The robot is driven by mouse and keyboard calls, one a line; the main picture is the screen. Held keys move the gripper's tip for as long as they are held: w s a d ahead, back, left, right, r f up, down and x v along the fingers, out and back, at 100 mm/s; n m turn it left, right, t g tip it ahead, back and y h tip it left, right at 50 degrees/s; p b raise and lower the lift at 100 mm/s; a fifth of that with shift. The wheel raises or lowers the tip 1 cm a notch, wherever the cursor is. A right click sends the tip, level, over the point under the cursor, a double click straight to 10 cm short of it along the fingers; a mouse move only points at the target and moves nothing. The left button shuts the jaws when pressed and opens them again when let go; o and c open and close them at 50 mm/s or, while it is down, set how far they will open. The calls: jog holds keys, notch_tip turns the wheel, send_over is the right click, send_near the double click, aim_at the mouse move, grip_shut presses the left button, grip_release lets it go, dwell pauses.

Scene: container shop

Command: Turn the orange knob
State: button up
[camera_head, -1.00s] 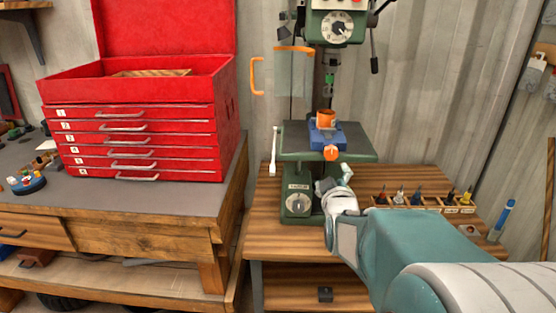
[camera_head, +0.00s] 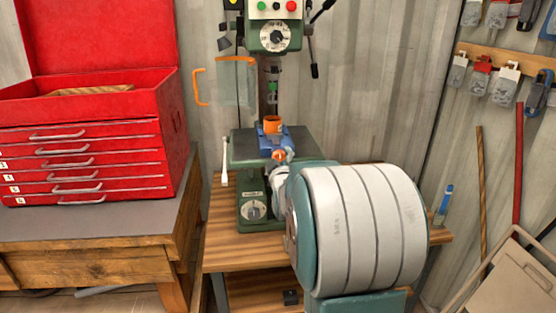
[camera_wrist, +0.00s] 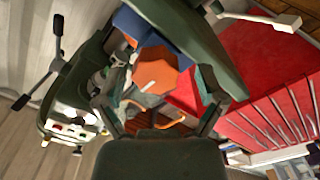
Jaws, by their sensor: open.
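The orange knob (camera_head: 279,156) sits on the front of a blue vise (camera_head: 292,140) on the drill press table. In the wrist view the faceted knob (camera_wrist: 155,72) shows large, with a pale mark on its face, in front of the blue vise body (camera_wrist: 152,30). My gripper (camera_wrist: 160,82) is open, one finger on each side of the knob in the picture, with visible gaps. I cannot tell how deep the knob sits between the fingertips. In the head view my arm and wrist hide most of the gripper, just below the knob.
The green drill press (camera_head: 274,38) rises behind the vise, with an orange-framed clear guard (camera_head: 236,82) at its left. An orange cylinder (camera_head: 272,125) stands on the vise. A red tool chest (camera_head: 85,160) is at left.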

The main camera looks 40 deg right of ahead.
jog(key=shift+d, duration=0.3)
jog(key=shift+f, duration=0.1)
jog(key=shift+c, duration=0.6)
jog(key=c, duration=1)
